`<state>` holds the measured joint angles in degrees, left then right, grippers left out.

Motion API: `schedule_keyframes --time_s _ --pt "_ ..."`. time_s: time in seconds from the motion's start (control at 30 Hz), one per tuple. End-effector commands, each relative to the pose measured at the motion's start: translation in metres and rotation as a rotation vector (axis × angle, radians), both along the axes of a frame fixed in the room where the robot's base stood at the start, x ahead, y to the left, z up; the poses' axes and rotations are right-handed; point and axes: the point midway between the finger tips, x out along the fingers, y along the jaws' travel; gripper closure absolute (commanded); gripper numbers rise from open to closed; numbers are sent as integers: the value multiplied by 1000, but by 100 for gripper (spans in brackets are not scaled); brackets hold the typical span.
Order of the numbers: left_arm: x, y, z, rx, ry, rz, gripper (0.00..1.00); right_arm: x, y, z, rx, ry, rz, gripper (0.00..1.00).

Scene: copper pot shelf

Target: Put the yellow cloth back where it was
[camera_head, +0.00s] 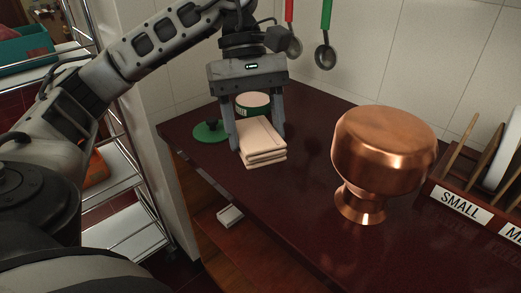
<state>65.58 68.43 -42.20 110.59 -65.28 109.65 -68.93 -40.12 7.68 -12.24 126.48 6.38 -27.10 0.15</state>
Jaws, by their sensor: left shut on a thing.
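The cloth (264,150) is a pale cream-yellow folded stack at the left end of the dark red counter. My left gripper (257,138) points down over it, with one finger on each side, and is shut on it. The cloth is low over the counter; I cannot tell whether it touches the surface. My right gripper is out of view.
A copper pot (383,145) stands on the counter (300,190) to the right. A rack labelled SMALL (460,204) is at the far right. A green disc (209,132) and a round container (252,102) are behind the cloth. Ladles (326,55) hang on the wall.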

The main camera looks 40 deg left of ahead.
Motion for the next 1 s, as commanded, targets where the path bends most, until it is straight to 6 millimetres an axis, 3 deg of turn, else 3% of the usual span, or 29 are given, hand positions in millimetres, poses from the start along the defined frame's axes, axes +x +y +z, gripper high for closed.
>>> schedule_keyframes --time_s 0.27,0.43,0.77,1.0 --pt "49 49 -29 -2 4 3 61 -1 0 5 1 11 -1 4" --pt "68 67 -63 -2 5 0 61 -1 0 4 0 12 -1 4" --pt "82 82 -89 -1 1 -4 61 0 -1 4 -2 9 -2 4" --pt "82 83 -119 0 2 -4 61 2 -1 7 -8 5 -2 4"
